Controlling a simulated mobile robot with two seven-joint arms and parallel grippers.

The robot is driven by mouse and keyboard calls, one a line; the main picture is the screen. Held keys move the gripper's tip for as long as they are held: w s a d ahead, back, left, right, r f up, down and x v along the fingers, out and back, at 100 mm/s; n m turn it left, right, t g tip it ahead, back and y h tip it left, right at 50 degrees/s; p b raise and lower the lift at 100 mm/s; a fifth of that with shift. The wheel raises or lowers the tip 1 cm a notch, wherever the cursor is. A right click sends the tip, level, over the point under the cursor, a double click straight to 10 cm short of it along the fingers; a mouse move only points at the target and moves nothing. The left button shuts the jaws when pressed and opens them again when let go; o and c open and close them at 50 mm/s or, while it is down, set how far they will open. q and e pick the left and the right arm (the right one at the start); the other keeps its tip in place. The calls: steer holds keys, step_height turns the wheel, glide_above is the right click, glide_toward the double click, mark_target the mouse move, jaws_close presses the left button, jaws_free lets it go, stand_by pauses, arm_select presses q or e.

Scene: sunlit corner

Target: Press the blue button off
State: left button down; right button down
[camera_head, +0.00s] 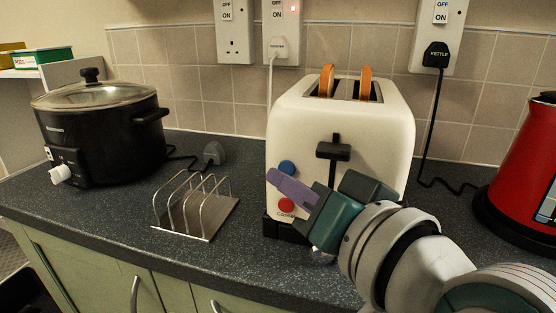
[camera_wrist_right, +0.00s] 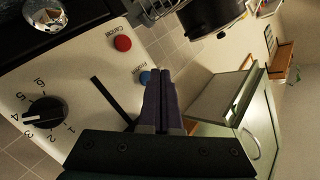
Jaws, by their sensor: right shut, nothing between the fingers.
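The blue button (camera_head: 287,167) is on the front of the cream toaster (camera_head: 310,115), above a red button (camera_head: 286,205) marked as cancel. My right gripper (camera_head: 276,179), with purple fingers, is shut and empty just in front of the toaster. Its tips overlap the area just below the blue button in the head view. In the right wrist view the blue button (camera_wrist_right: 145,78) shows right beside the closed fingertips (camera_wrist_right: 160,74), partly bordered by them. I cannot tell whether they touch it. My left gripper is not in view.
A wire toast rack (camera_head: 195,207) stands left of the toaster. A black slow cooker (camera_head: 100,135) is at the far left and a red kettle (camera_head: 530,170) at the right. Two slices of toast (camera_head: 327,80) stick out of the toaster. The toaster's dial (camera_wrist_right: 42,117) shows in the wrist view.

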steer(key=s+a+p, duration=0.2)
steer(key=s+p, duration=0.1)
steer(key=s, duration=0.2)
steer(key=shift+s, duration=0.4)
stand_by(0.7)
stand_by(0.9)
steer(key=shift+d, duration=0.1)
stand_by(0.6)
